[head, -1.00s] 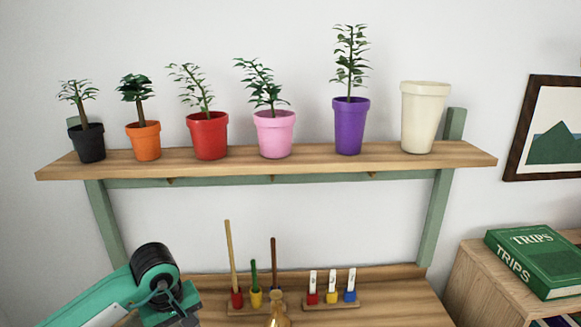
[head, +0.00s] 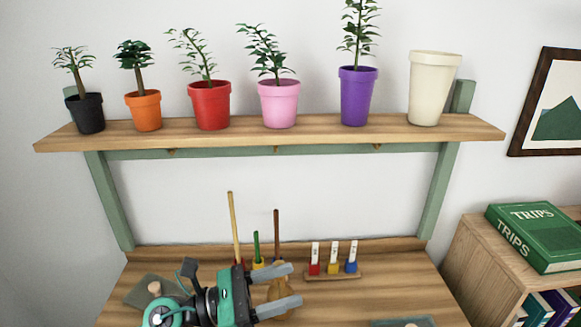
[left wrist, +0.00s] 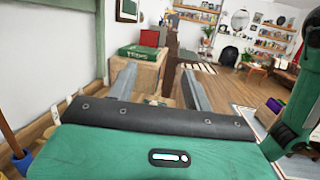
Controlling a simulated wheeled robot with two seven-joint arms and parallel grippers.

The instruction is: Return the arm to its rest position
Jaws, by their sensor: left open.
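My left gripper (head: 283,290) is over the wooden workbench in the head view, its two grey fingers pointing right. It is open. A brown rounded object (head: 283,296) shows behind and between the fingers; I cannot tell whether it touches them. In the left wrist view the gripper (left wrist: 158,85) has its fingers spread with nothing held between them. My teal left arm comes in at the lower left of the head view. My right gripper is not in view.
A wooden shelf (head: 400,133) holds several potted plants and a cream pot (head: 432,90). Below, sticks stand in coloured holders near a rack (head: 335,276) of red, yellow and blue pieces. A green book (head: 535,237) lies on a cabinet at right. The bench's right part is mostly clear.

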